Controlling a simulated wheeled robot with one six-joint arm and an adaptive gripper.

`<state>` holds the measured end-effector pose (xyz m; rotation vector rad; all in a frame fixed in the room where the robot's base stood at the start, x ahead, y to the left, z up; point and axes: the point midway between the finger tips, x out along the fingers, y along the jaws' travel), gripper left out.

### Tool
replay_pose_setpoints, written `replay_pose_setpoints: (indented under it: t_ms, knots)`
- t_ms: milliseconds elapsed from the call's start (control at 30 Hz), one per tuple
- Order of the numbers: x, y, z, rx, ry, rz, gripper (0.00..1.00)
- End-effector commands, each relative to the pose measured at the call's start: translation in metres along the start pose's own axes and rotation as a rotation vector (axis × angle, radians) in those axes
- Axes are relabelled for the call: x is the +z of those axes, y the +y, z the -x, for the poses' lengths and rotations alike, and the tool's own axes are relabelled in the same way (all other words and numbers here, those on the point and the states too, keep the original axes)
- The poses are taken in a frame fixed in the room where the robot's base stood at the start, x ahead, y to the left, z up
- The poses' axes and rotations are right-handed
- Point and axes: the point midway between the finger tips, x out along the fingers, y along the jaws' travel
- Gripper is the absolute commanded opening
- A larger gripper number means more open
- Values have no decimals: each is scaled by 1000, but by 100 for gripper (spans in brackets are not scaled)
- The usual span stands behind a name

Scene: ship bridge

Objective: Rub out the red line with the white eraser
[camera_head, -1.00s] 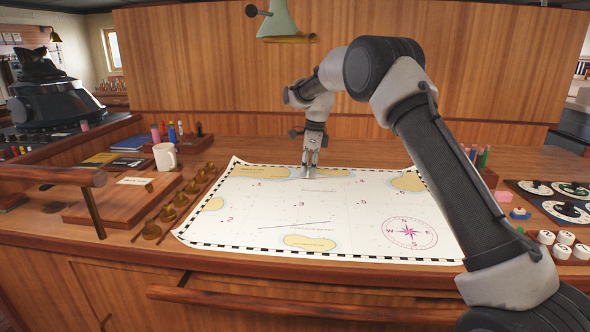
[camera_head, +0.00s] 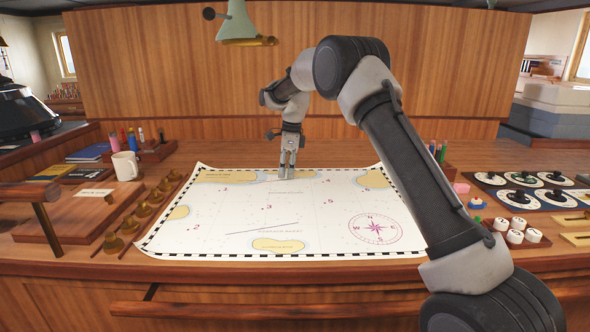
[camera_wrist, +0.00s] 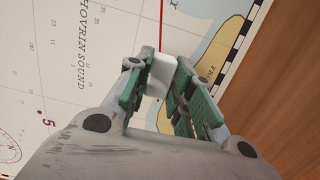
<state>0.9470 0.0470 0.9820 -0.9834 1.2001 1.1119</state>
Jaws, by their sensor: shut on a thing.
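The white eraser (camera_wrist: 160,74) is clamped between the green-padded fingers of my gripper (camera_wrist: 158,85) in the wrist view. The red line (camera_wrist: 161,28) runs straight from the top of the wrist view down to the eraser; past that, the eraser and fingers hide it. In the head view my gripper (camera_head: 287,174) points down at the far edge of the chart (camera_head: 300,215), by a yellow-and-blue coast patch. The eraser is too small to make out clearly there. Whether it touches the paper I cannot tell. I cannot make out the red line in the head view.
A dark slanting line (camera_head: 262,228) lies near the chart's middle. A white mug (camera_head: 125,167) and brass weights (camera_head: 143,210) stand left. A pink block (camera_head: 461,188), white numbered pieces (camera_head: 515,237) and dials (camera_head: 520,197) are right. A lamp (camera_head: 237,25) hangs above. Most of the chart is clear.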

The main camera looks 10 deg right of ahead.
Motion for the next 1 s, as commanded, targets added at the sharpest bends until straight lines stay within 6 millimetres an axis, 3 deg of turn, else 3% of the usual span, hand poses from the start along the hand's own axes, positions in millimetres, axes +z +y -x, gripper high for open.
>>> replay_pose_setpoints:
  t_ms: [700,1000]
  knots:
    - [112,29,-14,0,0,2,4]
    - [125,32,-15,0,0,0,4]
